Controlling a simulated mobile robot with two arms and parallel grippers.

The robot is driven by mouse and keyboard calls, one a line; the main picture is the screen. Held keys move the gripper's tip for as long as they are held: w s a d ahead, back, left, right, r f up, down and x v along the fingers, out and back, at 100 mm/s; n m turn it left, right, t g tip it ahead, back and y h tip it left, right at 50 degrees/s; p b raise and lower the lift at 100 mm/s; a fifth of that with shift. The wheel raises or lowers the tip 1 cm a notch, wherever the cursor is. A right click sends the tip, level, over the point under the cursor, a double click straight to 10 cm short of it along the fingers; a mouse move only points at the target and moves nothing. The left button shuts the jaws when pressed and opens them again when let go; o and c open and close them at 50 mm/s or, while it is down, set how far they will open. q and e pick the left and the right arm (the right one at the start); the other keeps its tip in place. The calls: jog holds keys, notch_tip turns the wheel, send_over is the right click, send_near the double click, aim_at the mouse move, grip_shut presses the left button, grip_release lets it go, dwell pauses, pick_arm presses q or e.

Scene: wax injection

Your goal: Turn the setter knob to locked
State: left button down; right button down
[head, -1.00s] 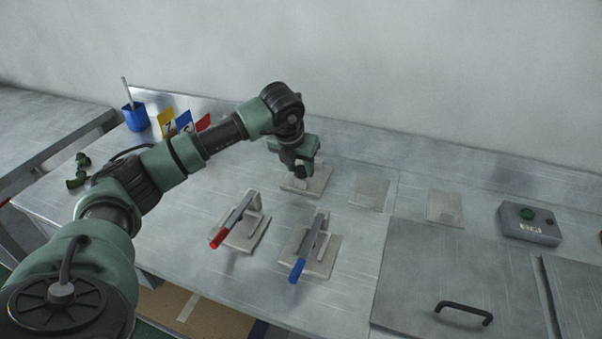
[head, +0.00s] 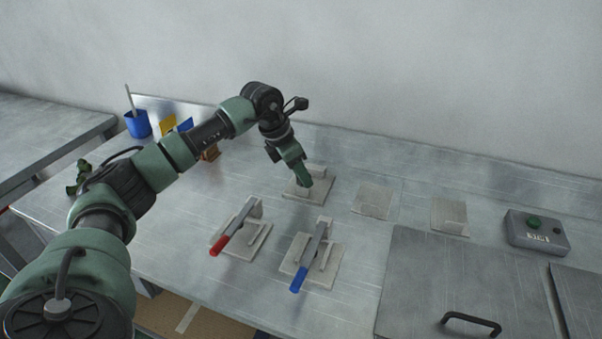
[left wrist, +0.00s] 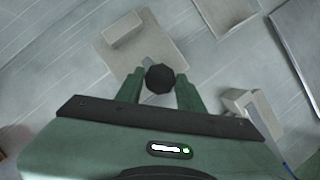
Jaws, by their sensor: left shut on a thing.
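The setter knob (left wrist: 160,78) is a dark, many-sided knob in the left wrist view, above a pale base plate (left wrist: 168,45) with a raised block. My left gripper (left wrist: 159,84) is shut on the knob, with one green finger on each side of it. In the head view my left gripper (head: 306,182) points down at the rear base plate (head: 320,190) and hides the knob. Any lock marking is not legible. My right gripper is out of view.
A red-handled lever (head: 232,232) and a blue-handled lever (head: 309,261) stand on plates in front. Two plain plates (head: 373,199) (head: 449,217) lie to the right. A grey box with a green button (head: 537,234) and a hatch handle (head: 470,322) are farther right.

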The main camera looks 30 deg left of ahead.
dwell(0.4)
pick_arm(q)
jog(key=c, duration=0.9)
grip_release()
jog(key=v, duration=0.7)
jog(key=shift+r+b, duration=0.35)
jog(key=shift+r, duration=0.05)
jog(key=shift+a, duration=0.15)
